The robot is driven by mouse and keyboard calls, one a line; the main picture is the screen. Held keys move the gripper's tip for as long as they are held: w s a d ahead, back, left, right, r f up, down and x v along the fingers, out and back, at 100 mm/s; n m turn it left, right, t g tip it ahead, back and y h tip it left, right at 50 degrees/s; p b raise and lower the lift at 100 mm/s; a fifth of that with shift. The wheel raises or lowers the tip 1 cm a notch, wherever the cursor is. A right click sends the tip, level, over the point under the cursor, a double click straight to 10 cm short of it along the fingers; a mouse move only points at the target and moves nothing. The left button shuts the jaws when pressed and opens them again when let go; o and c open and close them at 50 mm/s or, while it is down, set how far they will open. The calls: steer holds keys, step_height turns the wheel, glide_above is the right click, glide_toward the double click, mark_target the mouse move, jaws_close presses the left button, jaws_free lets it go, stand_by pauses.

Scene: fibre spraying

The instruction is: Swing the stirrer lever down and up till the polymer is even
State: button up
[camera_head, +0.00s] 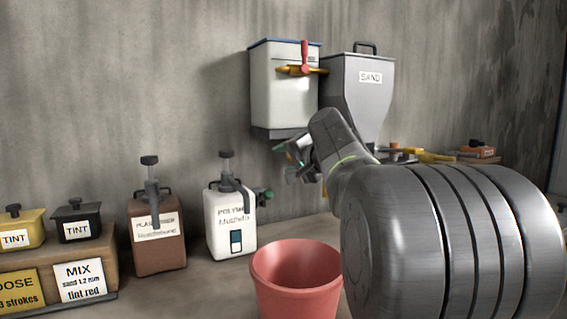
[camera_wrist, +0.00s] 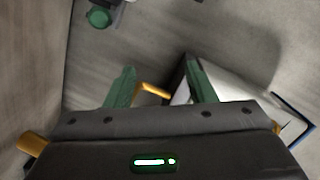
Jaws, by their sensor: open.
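The white polymer container (camera_head: 222,238) stands on the bench left of centre in the head view, with a dark pump on top and a small dark window in front. A green-ended part (camera_head: 265,197) sticks out on its right side; it looks like the stirrer lever. A round green knob (camera_wrist: 98,17), probably the same part, shows at the upper left of the wrist view. My gripper (camera_head: 285,158) is above and right of the container, apart from it. In the wrist view its green fingers (camera_wrist: 160,75) are spread and hold nothing.
A red bucket (camera_head: 295,262) stands in front. A white wall hopper (camera_head: 285,98) with a red-and-yellow handle and a grey SAND hopper (camera_head: 366,95) hang behind my arm. A brown jug (camera_head: 156,250) and tint pots (camera_head: 76,226) stand at left.

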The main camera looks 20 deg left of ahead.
steer(key=shift+s+d+r+p, duration=0.25)
steer(key=shift+s+d+r, duration=0.1)
steer(key=shift+d+r, duration=0.3)
steer(key=shift+s+d+r+p, duration=0.2)
steer(key=shift+s+d+r, duration=0.15)
steer(key=shift+d+r, duration=0.25)
